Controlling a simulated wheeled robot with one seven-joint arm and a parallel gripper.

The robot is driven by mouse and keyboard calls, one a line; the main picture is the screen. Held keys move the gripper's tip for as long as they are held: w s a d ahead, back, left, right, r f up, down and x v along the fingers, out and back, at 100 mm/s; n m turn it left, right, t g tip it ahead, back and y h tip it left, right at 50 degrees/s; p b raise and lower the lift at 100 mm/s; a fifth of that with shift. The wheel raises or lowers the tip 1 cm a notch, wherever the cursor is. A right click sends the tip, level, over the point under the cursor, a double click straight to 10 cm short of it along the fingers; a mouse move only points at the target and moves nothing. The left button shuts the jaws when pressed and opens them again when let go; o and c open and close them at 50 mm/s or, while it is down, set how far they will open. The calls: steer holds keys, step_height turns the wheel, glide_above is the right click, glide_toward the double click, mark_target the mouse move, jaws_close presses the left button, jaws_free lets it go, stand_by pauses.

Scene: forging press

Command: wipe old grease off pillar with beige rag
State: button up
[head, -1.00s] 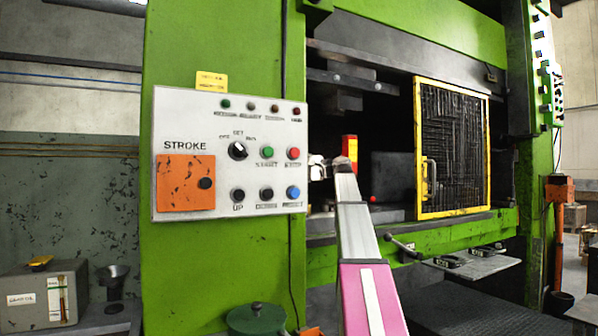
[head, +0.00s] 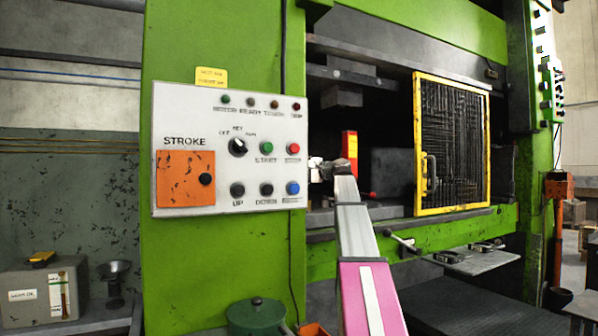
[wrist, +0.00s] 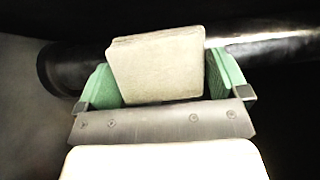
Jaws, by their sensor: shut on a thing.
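In the wrist view my gripper (wrist: 166,82) has green pads on both sides of the beige rag (wrist: 157,66), a folded, squarish pad. It is shut on the rag. Just beyond the rag a dark, glossy round pillar (wrist: 265,52) runs across the picture. The rag overlaps the pillar in the picture, but I cannot tell whether they touch. I cannot make out old grease apart from the pillar's dark shine. In the head view my arm reaches into the dark press opening, and the rag and fingertips are too small or hidden to make out.
The green press frame and its control panel (head: 230,150) stand left of my arm. A yellow-framed mesh guard (head: 452,145) is to the right, and a red block (head: 349,146) sits just behind my wrist. A green pot (head: 257,316) stands low in front.

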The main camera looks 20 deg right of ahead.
steer(key=shift+w+r, duration=0.15)
steer(key=shift+r, duration=1.1)
steer(key=shift+f, duration=1.25)
steer(key=shift+r, duration=0.1)
steer(key=shift+r, duration=1.1)
